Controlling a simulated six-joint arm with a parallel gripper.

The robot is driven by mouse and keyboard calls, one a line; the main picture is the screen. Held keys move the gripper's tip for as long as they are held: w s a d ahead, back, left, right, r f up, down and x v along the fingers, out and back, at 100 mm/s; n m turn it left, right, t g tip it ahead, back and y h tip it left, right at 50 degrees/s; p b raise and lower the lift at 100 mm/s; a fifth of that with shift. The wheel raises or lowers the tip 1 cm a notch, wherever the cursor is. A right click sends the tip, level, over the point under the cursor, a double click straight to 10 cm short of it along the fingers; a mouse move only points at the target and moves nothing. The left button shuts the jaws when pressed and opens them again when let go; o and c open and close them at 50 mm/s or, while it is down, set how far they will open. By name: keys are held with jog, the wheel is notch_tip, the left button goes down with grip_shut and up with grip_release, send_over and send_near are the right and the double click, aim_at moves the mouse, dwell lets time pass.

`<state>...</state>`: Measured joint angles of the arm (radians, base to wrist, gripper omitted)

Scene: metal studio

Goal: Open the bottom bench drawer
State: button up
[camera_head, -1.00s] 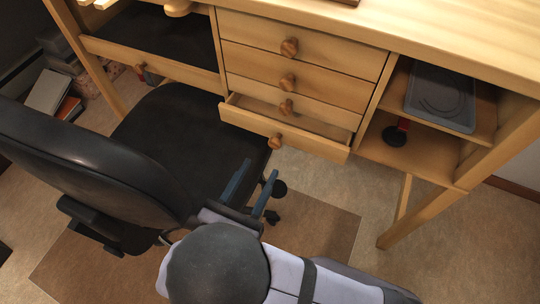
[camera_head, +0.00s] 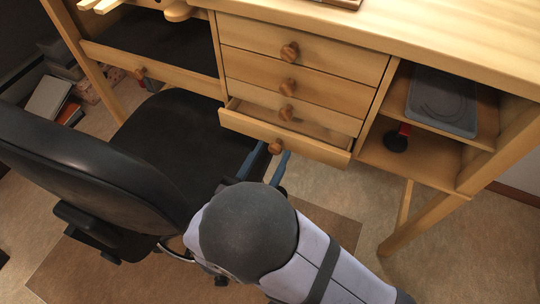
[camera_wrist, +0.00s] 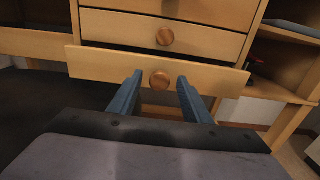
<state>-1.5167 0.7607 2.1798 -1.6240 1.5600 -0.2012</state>
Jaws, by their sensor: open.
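The wooden bench has a stack of several drawers. The bottom drawer (camera_head: 310,143) is pulled out part way, and a strip of its inside shows behind its front. Its round wooden knob (camera_head: 275,147) is on the front; in the wrist view the drawer front (camera_wrist: 100,63) spans the picture with the knob (camera_wrist: 160,80) near the middle. My gripper (camera_head: 270,160) is open, its two blue fingers reaching toward the knob. In the wrist view my gripper (camera_wrist: 158,82) has one finger on each side of the knob, with gaps; whether the tips reach past it is unclear.
A black office chair (camera_head: 85,165) stands at the left, its seat close to the drawer and gripper. An open shelf with a grey tray (camera_head: 442,100) is right of the drawers. The floor below the drawers is clear.

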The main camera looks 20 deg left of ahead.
jog(key=shift+c, duration=0.2)
grip_shut()
jog(key=s+p, duration=0.2)
jog(key=s, duration=0.8)
jog(key=shift+o, duration=0.2)
grip_release()
jog(key=shift+w, duration=0.1)
